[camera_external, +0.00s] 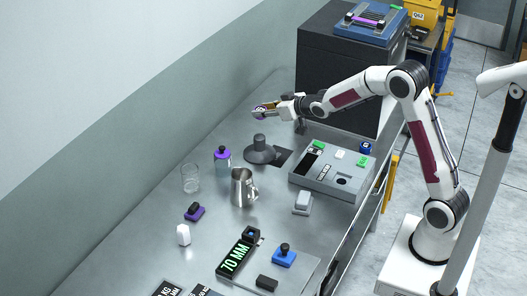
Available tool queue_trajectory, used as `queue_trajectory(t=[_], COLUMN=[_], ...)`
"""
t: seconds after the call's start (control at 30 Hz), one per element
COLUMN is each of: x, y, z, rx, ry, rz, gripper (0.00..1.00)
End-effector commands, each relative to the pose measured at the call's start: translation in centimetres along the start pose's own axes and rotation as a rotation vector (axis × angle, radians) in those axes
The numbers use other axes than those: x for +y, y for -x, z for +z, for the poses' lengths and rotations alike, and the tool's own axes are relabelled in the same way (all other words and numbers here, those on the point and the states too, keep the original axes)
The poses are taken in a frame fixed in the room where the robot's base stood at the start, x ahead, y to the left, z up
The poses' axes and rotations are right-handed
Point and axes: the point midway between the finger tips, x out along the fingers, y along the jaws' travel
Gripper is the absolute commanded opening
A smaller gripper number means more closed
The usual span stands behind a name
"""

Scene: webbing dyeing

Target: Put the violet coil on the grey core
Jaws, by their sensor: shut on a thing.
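My gripper (262,112) is at the end of the outstretched arm, over the far part of the steel table. A dark grey round piece with a raised middle, which looks like the grey core (260,151), stands on the table below and apart from the gripper. The coil is in the air above it in the picture; the exact height and alignment cannot be told.
A grey tray (326,184) with green and white pieces lies right of the core. A steel jug (243,188), a violet-capped bottle (222,160) and a glass (190,178) stand nearer.

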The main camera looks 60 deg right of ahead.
Motion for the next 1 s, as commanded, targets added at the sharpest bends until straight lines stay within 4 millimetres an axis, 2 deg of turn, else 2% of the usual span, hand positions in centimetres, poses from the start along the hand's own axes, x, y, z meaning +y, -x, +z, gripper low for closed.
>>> queue_trajectory(t=[0.13,0.67,0.83,1.0], x=[0.3,0.4,0.4,0.3], y=[-0.5,-0.4,-0.8,-1.6], z=[-1.6,-1.1,-0.4,1.3], rx=[-0.002,-0.027,-0.03,-0.031], ry=[-0.006,-0.042,-0.041,-0.041], rz=[0.004,0.009,0.008,0.009], gripper=[0.11,0.11,0.11,0.11])
